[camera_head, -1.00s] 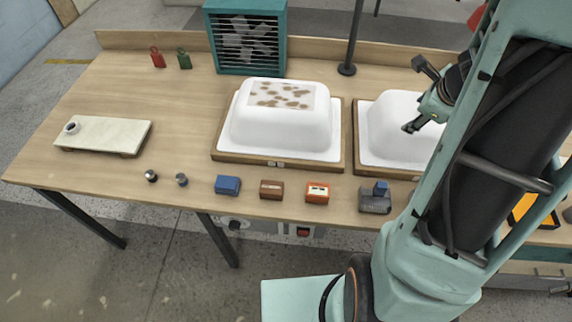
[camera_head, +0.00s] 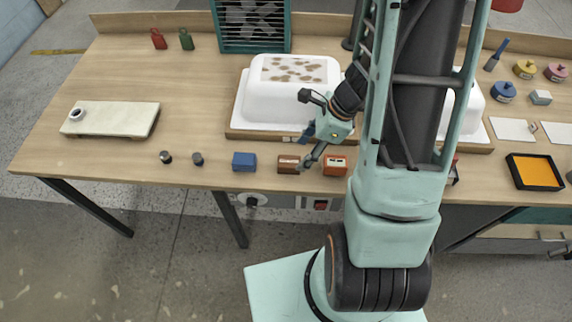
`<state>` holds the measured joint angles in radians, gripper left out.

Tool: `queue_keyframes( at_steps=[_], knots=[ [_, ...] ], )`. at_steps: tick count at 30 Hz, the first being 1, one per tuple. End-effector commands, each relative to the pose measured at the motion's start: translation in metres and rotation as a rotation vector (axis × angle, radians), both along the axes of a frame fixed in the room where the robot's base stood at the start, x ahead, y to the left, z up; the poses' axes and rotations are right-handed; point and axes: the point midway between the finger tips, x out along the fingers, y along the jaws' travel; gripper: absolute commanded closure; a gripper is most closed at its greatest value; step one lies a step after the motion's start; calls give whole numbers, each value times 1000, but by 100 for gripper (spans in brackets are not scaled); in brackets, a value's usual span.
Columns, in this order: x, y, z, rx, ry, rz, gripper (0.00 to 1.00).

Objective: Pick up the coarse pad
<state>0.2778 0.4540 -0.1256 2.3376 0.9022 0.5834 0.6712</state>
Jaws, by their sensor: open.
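Three small blocks stand in a row near the bench's front edge: a blue block (camera_head: 244,161), a brown block (camera_head: 288,164) and an orange-red block (camera_head: 335,165) with a pale top. No readable marking shows which is the coarse pad. My gripper (camera_head: 307,131) is open above the brown and orange-red blocks, in front of the left tub shell. Its lower finger overlaps the gap between these two blocks in the picture; contact cannot be told. A small blue patch shows between the fingers, and I cannot tell what it is.
A white tub shell (camera_head: 290,100) with brown spots stands behind the blocks. A second shell (camera_head: 467,112) is partly hidden by my arm. Two small dark cylinders (camera_head: 181,158) and a pale board (camera_head: 112,119) are left. An orange tray (camera_head: 536,172) is right.

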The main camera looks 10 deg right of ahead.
Motion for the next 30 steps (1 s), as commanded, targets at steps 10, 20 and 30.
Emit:
queue_keyframes(
  at_steps=[10, 20, 30],
  knots=[
    [6, 9, -30, -1, 0, -2, 46],
    [15, 20, -68, 0, 0, -2, 46],
    [16, 21, -71, -2, -2, -2, 50]
  ],
)
